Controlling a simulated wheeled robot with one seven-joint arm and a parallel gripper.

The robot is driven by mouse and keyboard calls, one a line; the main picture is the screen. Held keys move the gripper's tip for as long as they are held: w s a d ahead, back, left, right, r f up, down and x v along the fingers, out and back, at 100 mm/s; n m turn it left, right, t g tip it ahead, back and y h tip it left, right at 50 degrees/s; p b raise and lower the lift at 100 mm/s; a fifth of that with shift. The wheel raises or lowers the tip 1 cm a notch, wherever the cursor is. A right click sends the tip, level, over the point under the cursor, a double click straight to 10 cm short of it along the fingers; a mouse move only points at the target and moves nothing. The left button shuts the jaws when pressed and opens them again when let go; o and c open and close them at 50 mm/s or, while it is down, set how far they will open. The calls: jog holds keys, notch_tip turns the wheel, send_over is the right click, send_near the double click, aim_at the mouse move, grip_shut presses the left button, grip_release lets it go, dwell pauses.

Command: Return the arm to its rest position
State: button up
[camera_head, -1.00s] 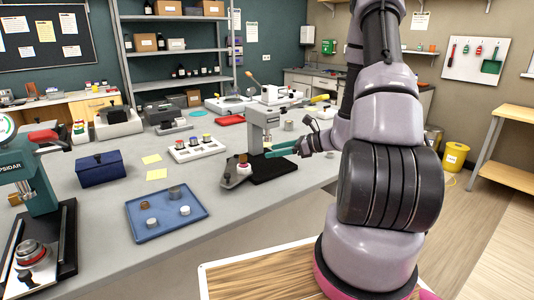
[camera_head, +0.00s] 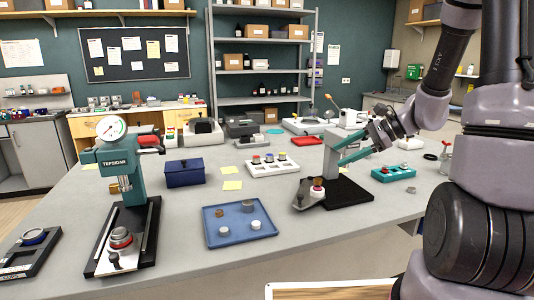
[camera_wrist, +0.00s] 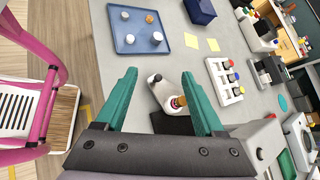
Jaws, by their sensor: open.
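My gripper (camera_head: 347,158) has teal fingers and is at the end of my arm, on the right in the head view. It is beside the grey column of a small press (camera_head: 333,150) on a black base (camera_head: 347,192), above the table (camera_head: 300,238). The head view does not show whether it touches the column. In the wrist view my gripper (camera_wrist: 159,82) has its two fingers wide apart with nothing held. Beyond them a grey plate (camera_wrist: 161,93) with an orange-topped piece lies on the table.
A teal-and-black gauge press (camera_head: 124,185) stands at left. A white rack (camera_head: 272,168), a blue box (camera_head: 185,173) and a teal holder (camera_head: 393,174) stand around. A pink frame (camera_wrist: 50,90) shows in the wrist view.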

jog(key=s+d+r+n+t+h, duration=0.2)
jog(key=s+r+n+h, duration=0.6)
jog(key=s+r+n, duration=0.4)
jog(key=s+r+t, duration=0.1)
jog(key=s+r, duration=0.2)
jog(key=r, duration=0.2)
jog(key=shift+s+d+r+t+h, duration=0.15)
jog(key=shift+s+t+h, duration=0.15)
jog(key=shift+t, duration=0.1)
